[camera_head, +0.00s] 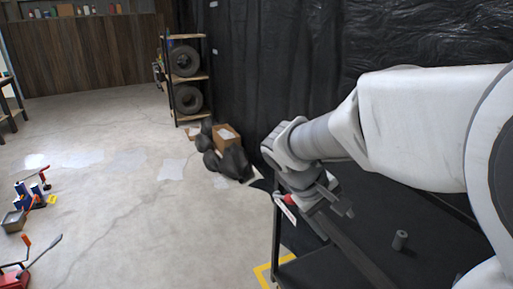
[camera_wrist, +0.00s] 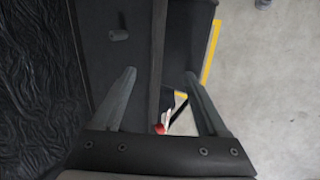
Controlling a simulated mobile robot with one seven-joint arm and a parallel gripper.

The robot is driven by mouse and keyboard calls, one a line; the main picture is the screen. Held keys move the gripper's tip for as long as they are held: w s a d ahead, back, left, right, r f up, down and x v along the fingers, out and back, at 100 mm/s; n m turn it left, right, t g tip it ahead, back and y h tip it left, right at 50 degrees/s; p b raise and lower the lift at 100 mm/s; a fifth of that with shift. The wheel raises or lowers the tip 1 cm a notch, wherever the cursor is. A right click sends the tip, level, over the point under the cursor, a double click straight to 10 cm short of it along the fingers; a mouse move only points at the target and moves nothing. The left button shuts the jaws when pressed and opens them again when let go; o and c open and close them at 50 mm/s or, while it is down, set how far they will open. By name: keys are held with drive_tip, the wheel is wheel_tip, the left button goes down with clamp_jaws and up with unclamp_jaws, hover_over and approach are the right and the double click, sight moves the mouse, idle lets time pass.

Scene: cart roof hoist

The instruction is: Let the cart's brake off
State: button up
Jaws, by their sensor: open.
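The cart (camera_head: 440,262) is a dark, flat-decked frame at the lower right of the head view. Its dark deck (camera_wrist: 95,45) and a long rail (camera_wrist: 158,50) show in the wrist view. A small red-tipped part (camera_head: 289,198) with a white piece beside it is at the cart's left end, near my wrist. It also shows in the wrist view (camera_wrist: 159,129), low between the fingers; I cannot tell for sure that it is the brake lever. My gripper (camera_head: 338,203) is open above the cart's edge, with its fingers (camera_wrist: 160,75) apart and nothing visibly held.
A grey cylinder (camera_head: 400,240) stands on the deck. Yellow floor tape (camera_head: 264,276) runs by the cart. A cardboard box (camera_head: 227,138), black bags (camera_head: 235,162) and a tire rack (camera_head: 186,80) stand behind. A red jack (camera_head: 14,278) is far left. The middle floor is clear.

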drive_tip(key=w+a+f+n+h+b, duration=0.2)
drive_tip(key=w+f+h+b, duration=0.1)
drive_tip(key=w+f, duration=0.35)
drive_tip(key=n+t+h+b, duration=0.5)
drive_tip(key=n+t+b, duration=0.3)
drive_tip(key=t, duration=0.2)
approach(288, 201)
drive_tip(key=b+x, duration=0.1)
drive_tip(key=x, duration=0.4)
drive_tip(key=b+x, duration=0.2)
drive_tip(key=x, duration=0.3)
drive_tip(key=shift+w+f, duration=0.15)
drive_tip(key=shift+w, duration=0.1)
drive_tip(key=shift+y, duration=0.3)
clamp_jaws()
